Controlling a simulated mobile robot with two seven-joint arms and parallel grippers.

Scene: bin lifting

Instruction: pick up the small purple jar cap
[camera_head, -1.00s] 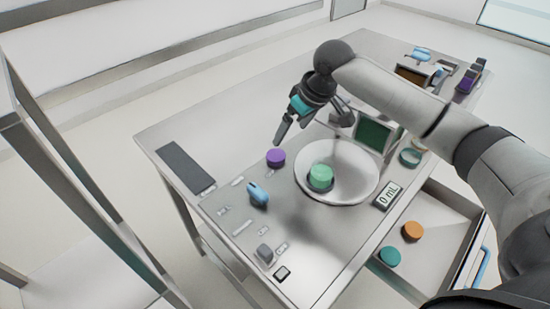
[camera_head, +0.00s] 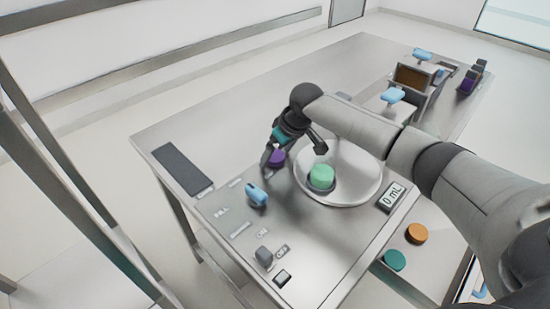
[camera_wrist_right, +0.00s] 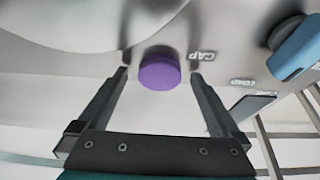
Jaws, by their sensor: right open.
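The small purple jar cap (camera_head: 277,157) sits on the metal table, left of the round white dish in the head view. In the right wrist view the purple cap (camera_wrist_right: 160,70) lies between the two fingertips, with a gap on each side. My right gripper (camera_head: 290,158) is open and low over the table, its fingers around the cap's sides. The wrist view shows the gripper (camera_wrist_right: 160,72) open and not closed on the cap. My left gripper is not in view.
The white dish (camera_head: 357,190) holds a green-capped jar (camera_head: 321,176) close to the right gripper. A blue handle (camera_head: 256,194) stands near the cap. An open drawer with an orange cap (camera_head: 416,233) and a teal cap (camera_head: 395,260) is at lower right.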

